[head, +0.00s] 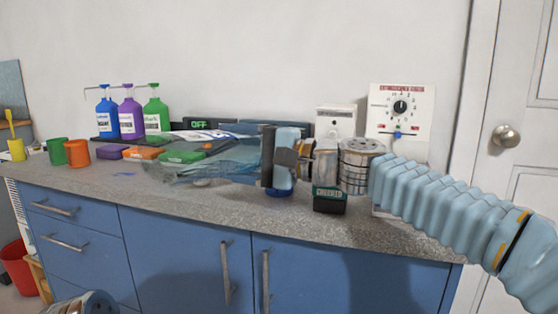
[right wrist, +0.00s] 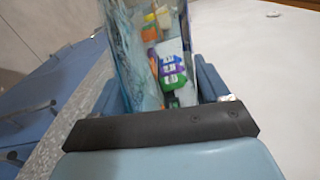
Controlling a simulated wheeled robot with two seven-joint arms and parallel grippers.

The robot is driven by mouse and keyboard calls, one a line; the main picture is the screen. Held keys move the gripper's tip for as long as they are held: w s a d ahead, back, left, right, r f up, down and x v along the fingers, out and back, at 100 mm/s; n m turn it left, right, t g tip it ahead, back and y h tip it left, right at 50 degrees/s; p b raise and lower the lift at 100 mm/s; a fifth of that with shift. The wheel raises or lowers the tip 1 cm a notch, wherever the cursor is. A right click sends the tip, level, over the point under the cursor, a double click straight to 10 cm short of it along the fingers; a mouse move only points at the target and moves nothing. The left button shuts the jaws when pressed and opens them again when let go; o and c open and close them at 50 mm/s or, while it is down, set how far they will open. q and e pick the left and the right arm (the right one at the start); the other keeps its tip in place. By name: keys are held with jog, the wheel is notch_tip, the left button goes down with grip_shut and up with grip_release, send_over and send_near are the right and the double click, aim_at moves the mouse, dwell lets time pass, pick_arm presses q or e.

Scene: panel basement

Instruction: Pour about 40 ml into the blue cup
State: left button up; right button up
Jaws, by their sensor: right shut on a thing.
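My right gripper (head: 283,158) is shut on a clear, bluish see-through vessel (head: 222,160). The vessel lies nearly sideways above the counter and extends left from the fingers. It also shows between the fingers in the right wrist view (right wrist: 138,62). Its contents and level cannot be made out. A blue cup (head: 280,193) seems to stand on the counter directly below my right gripper; the gripper hides most of it. My left gripper is out of view; only part of my left arm shows at the bottom left.
Blue (head: 107,120), purple (head: 130,119) and green (head: 156,116) pump bottles stand at the back. Green (head: 58,151), orange (head: 77,153) and yellow (head: 16,149) cups are at the left. A dark green box (head: 329,200) sits near the front edge, below my right wrist. A dial panel (head: 401,110) stands behind.

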jog(key=shift+s+a+f+n+h+b, duration=0.1)
jog(key=shift+s+f+n+h+b, duration=0.1)
jog(key=shift+f+n, duration=0.3)
jog(key=shift+s+a+f+n+h+b, duration=0.1)
jog(key=shift+f+n+h+b, duration=0.1)
jog(key=shift+f+n, duration=0.3)
jog(key=shift+w+n+h+p, duration=0.15)
jog(key=shift+n+h+p, duration=0.45)
jog(key=shift+n, duration=0.3)
jog(key=shift+d+f+n, duration=0.15)
jog(key=shift+f+n, duration=0.25)
jog(key=shift+f, duration=0.05)
jog(key=shift+w+r+p, duration=0.15)
jog(key=shift+r+p, duration=0.35)
jog(key=shift+r, duration=0.05)
jog(key=shift+d+n, duration=0.1)
jog(key=shift+n, duration=0.2)
